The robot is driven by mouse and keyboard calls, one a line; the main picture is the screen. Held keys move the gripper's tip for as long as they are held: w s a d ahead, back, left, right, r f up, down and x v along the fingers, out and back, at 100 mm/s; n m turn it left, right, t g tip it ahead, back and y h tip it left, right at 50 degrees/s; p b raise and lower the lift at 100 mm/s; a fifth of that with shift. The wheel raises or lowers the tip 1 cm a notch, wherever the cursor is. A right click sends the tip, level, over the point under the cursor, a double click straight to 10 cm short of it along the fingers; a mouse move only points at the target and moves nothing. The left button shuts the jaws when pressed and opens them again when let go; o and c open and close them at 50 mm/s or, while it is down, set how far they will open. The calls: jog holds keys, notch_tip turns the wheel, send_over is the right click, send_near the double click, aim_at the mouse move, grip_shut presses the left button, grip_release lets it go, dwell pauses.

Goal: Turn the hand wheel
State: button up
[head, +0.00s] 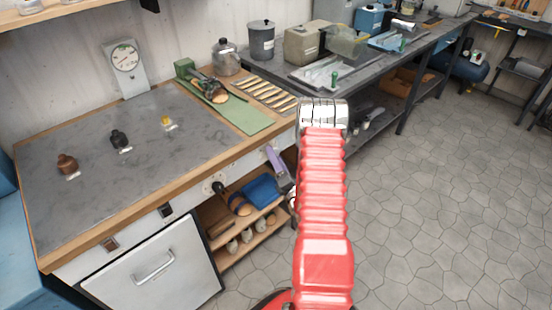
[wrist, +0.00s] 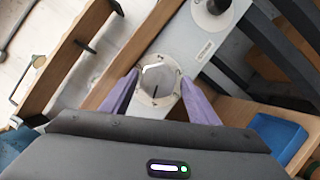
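A round pale metal part with a faceted, shiny middle and a dark slot (wrist: 158,84), which looks like the hand wheel, is on the bench front in the wrist view. My gripper (wrist: 159,78) has its two purple fingers apart, one on each side of this part. I cannot tell whether the fingers touch it. In the head view my gripper (head: 271,152) is at the front right corner of the bench, and the round part is hidden there. A black knob (head: 217,187) on a pale plate is to its left; it also shows in the wrist view (wrist: 212,12).
Below are open shelves with a blue box (head: 262,190) and a white cabinet door (head: 155,270). The tiled floor (head: 440,210) at right is clear.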

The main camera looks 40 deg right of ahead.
jog(key=shift+o, duration=0.5)
jog(key=shift+a, duration=0.1)
jog(key=v, duration=1.3)
jog(key=shift+s, duration=0.35)
jog(key=shift+a+f, duration=0.1)
